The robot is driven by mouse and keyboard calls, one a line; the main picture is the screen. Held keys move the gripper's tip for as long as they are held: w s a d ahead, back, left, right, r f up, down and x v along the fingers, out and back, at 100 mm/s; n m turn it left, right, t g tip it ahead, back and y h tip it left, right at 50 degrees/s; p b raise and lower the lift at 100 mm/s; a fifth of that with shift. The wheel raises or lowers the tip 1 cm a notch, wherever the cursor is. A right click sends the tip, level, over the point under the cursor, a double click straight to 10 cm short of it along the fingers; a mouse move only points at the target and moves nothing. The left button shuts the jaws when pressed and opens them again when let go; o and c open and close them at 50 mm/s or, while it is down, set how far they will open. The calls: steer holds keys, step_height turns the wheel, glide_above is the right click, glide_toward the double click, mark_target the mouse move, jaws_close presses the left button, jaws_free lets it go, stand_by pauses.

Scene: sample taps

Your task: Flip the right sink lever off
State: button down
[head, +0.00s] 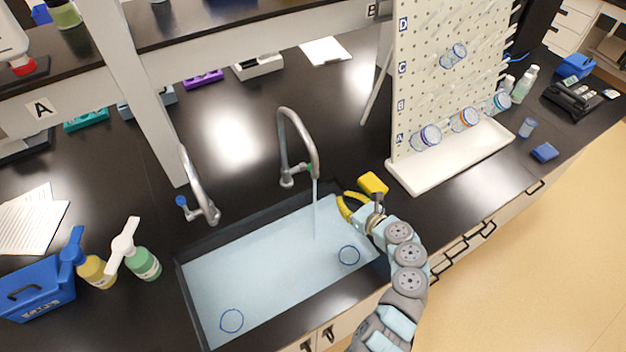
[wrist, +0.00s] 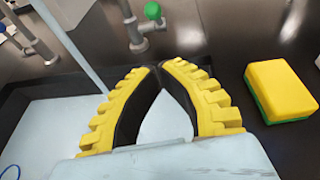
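The right sink tap (head: 300,140) is a curved metal spout behind the sink, with a stream of water (head: 314,212) falling from it. In the wrist view its metal base (wrist: 136,38) carries a lever with a green knob (wrist: 153,10), just beyond my fingertips. My gripper (head: 341,202) is over the sink's right back corner, to the right of the water stream. In the wrist view, its yellow and black fingers (wrist: 159,68) meet at the tips with nothing between them. They look apart from the lever.
The left tap (head: 202,192) has a blue-knobbed lever (head: 181,201). The sink (head: 265,275) holds blue-rimmed round items. A yellow-green sponge (wrist: 283,88) lies right of my gripper. A pegboard rack (head: 440,100) stands behind right; soap bottles (head: 140,262) stand left.

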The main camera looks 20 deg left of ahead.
steer(key=shift+s+d+f, duration=0.25)
steer(key=shift+s+f, duration=0.2)
steer(key=shift+f, duration=0.05)
steer(key=b, duration=0.2)
glide_toward(307, 167)
steer(key=shift+w+a+f, duration=0.45)
steer(key=shift+a+f, duration=0.3)
steer(key=shift+a, duration=0.1)
steer(key=shift+w+a+f, duration=0.5)
steer(key=shift+a+f, duration=0.25)
steer(key=shift+a, duration=0.1)
steer(key=shift+w+r+h+p, duration=0.15)
steer(key=shift+r+h+p, duration=0.15)
steer(key=shift+p, duration=0.1)
steer(key=shift+a+r+g+p, duration=0.2)
steer(key=shift+r+g+p, duration=0.05)
steer(key=shift+g+p, duration=0.3)
